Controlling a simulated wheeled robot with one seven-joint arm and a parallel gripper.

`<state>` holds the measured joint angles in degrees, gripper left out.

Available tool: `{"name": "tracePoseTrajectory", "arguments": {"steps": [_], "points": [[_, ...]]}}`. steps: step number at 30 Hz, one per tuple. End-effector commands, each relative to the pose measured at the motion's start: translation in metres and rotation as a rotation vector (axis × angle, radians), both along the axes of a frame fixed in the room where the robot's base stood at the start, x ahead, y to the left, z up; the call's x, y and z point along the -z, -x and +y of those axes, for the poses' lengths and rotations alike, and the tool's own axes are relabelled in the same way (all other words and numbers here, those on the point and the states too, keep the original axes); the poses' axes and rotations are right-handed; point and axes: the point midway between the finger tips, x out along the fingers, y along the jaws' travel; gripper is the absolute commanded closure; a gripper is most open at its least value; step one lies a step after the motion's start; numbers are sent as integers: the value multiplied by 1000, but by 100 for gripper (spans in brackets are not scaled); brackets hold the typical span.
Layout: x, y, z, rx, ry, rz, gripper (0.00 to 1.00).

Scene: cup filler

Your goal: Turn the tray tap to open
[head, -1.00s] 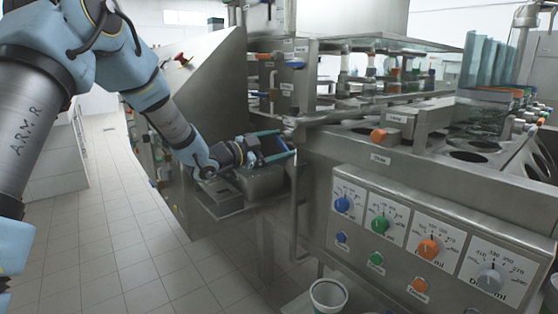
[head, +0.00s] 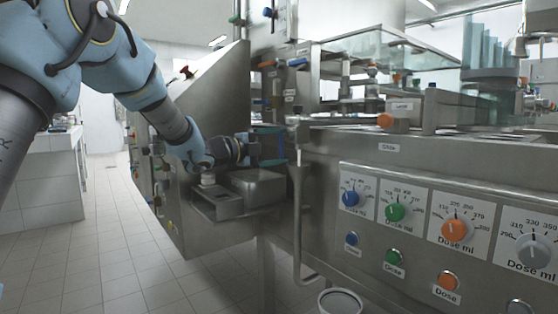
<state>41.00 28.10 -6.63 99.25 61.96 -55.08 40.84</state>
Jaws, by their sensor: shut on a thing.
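My gripper (head: 280,148) has teal fingers and reaches from the left to the machine's front, above and behind a small steel box. Its fingertips are by the upper part of a steel drain pipe (head: 298,205). It is shut on the tray tap, which is small and mostly hidden by the fingers and the pipe. I cannot tell the angle of the tap's handle.
A steel panel with coloured dose knobs (head: 395,212) fills the right. A steel box (head: 256,187) and a smaller open tray (head: 217,205) sit below my gripper. A white bucket (head: 341,302) stands low in front. Tiled floor (head: 115,260) is free at left.

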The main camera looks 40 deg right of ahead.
Motion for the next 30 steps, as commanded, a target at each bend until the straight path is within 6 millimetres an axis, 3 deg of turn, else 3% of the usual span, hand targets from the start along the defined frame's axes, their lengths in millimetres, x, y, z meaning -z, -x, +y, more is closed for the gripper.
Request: {"name": "tracePoseTrajectory", "arguments": {"steps": [9,25,26,28,30], "points": [[4,-4,0,-2,4,-111,68],[3,-4,0,-2,4,-132,68],[3,-4,0,-2,4,-132,9],[2,-4,0,-2,4,-131,1],[2,-4,0,-1,5,-131,0]]}}
